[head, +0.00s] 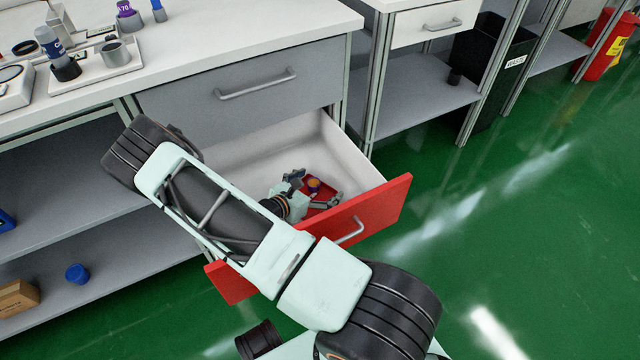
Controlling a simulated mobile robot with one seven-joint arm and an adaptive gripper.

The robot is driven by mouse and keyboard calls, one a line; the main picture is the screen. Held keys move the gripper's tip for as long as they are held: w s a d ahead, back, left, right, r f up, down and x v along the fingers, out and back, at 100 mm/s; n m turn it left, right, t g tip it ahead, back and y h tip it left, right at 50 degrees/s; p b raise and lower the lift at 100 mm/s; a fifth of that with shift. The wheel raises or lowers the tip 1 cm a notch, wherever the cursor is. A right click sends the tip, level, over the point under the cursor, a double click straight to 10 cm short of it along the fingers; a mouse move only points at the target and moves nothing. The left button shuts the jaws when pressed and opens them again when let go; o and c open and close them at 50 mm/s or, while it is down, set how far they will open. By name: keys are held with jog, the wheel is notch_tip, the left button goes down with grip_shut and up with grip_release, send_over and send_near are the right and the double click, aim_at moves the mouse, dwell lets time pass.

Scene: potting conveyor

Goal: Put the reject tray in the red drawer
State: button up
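The red drawer (384,207) is pulled out below a grey drawer, with its white inside showing. A small red tray (313,186), which looks like the reject tray, is inside it towards the front right. A small orange and purple item (314,184) sits in the tray. My gripper (311,190) reaches down into the drawer at the tray. Its two fingers look spread apart, one on each side of the tray's near part. Whether they touch the tray cannot be told. My arm hides the drawer's left part and some of its front.
The white worktop (230,25) above holds a white tray (108,70) with a grey cup, and bottles. The red drawer's handle (350,232) sticks out in front. A black bin (490,65) stands at the right.

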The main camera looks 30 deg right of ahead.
jog(key=shift+r, duration=0.1)
jog(key=shift+s+a+r, duration=0.1)
jog(key=shift+a+r, duration=0.05)
jog(key=shift+a, duration=0.05)
jog(key=p+v, duration=0.3)
jog(key=v, duration=0.8)
jog(key=shift+s+a, duration=0.15)
jog(key=shift+a, duration=0.05)
